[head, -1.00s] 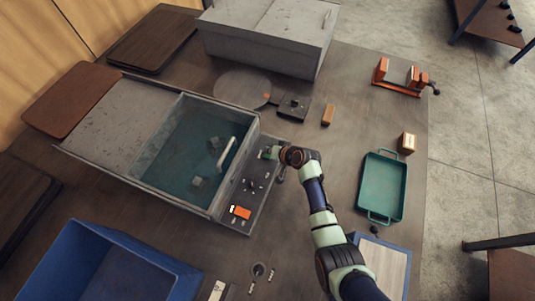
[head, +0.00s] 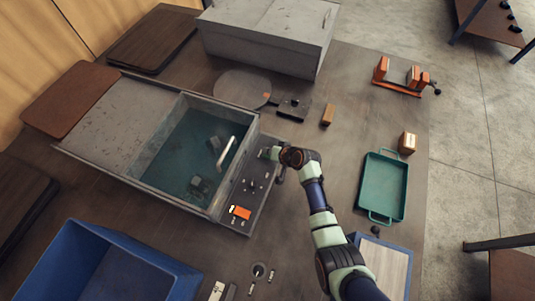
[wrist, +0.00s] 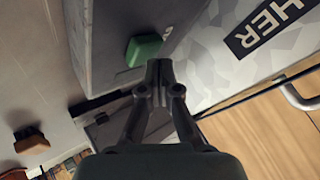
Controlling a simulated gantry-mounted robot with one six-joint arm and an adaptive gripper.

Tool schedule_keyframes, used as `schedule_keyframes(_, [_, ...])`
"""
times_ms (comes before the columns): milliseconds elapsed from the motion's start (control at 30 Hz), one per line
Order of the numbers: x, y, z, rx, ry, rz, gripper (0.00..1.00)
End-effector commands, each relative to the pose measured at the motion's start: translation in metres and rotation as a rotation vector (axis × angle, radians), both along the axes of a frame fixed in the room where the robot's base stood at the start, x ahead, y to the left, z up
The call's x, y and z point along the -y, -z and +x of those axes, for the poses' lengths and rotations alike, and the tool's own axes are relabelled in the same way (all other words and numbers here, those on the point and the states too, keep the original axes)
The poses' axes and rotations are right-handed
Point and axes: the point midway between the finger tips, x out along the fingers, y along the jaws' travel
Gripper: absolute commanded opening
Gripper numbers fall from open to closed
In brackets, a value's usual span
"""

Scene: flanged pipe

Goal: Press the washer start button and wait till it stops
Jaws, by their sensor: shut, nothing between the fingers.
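The washer (head: 100,125) is a grey box with an open tank (head: 180,150) of dark teal liquid, with grey parts and a pale bar (head: 227,153) in it. Its control panel (head: 236,200) runs along the right side. A green button (wrist: 143,50) shows in the wrist view, on a dark grey face. My gripper (head: 272,154) is at the panel's far end, shut and empty. In the wrist view its closed fingertips (wrist: 160,68) are just right of and below the green button; I cannot tell whether they touch it. In the head view the gripper hides most of the button's area.
The panel also carries small knobs and an orange block (head: 241,212). A green tray (head: 383,187), a vise (head: 405,78) and small boxes (head: 407,143) lie to the right. A blue bin (head: 110,265) stands front left, a grey cabinet (head: 268,40) at the back.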

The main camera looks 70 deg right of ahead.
Motion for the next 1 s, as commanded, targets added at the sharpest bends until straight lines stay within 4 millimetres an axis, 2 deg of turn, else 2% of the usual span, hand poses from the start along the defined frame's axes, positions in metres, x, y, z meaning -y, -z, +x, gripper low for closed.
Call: schedule_keyframes(1000, [0.000,0.009,0.000,0.000,0.000,0.000,0.00])
